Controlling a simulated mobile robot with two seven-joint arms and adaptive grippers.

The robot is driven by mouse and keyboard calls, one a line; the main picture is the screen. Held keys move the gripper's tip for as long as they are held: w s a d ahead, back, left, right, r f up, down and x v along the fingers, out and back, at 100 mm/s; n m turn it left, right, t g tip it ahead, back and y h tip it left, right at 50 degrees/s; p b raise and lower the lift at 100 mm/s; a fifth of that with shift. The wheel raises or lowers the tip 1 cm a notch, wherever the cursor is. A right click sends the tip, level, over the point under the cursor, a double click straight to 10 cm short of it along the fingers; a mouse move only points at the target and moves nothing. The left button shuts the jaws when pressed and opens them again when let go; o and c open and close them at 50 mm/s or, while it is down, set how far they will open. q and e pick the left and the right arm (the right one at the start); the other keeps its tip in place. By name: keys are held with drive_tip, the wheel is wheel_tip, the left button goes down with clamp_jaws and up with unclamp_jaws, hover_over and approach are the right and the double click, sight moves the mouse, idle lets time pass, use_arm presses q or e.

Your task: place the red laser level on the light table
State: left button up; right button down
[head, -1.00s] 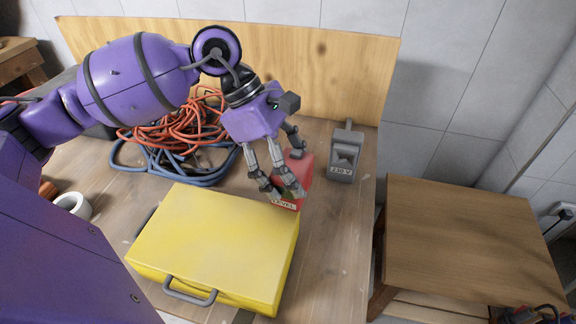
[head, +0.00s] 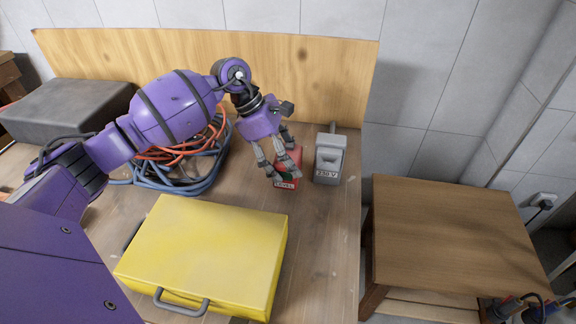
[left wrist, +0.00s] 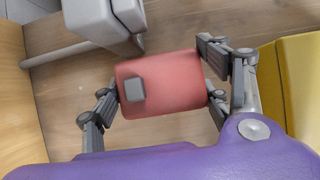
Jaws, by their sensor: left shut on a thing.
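The red laser level (head: 290,159), with a label reading LEVEL, is upright over the wooden workbench (head: 322,235), behind the yellow case. My left gripper (head: 275,176) is shut on it, with fingers on both sides. In the left wrist view the level's red top with a small grey block (left wrist: 170,80) shows between my fingers (left wrist: 163,95). I cannot tell whether its base touches the bench. A separate lower brown wooden table (head: 455,235) stands to the right, with a bare top.
A grey box marked 230 V (head: 329,160) stands close to the right of the level. The yellow case (head: 200,255) lies in front. Coiled blue and orange hoses (head: 185,175) and a dark box (head: 65,108) are at left. A wooden backboard (head: 325,75) closes the bench's back.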

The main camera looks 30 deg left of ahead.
use_arm(q)
drive_tip(key=shift+w+f, duration=0.15)
drive_tip(key=shift+w, duration=0.05)
drive_tip(key=shift+w+a+f, duration=0.1)
drive_tip(key=shift+f, duration=1.55)
drive_tip(key=shift+f, duration=0.15)
drive_tip(key=o, duration=1.5)
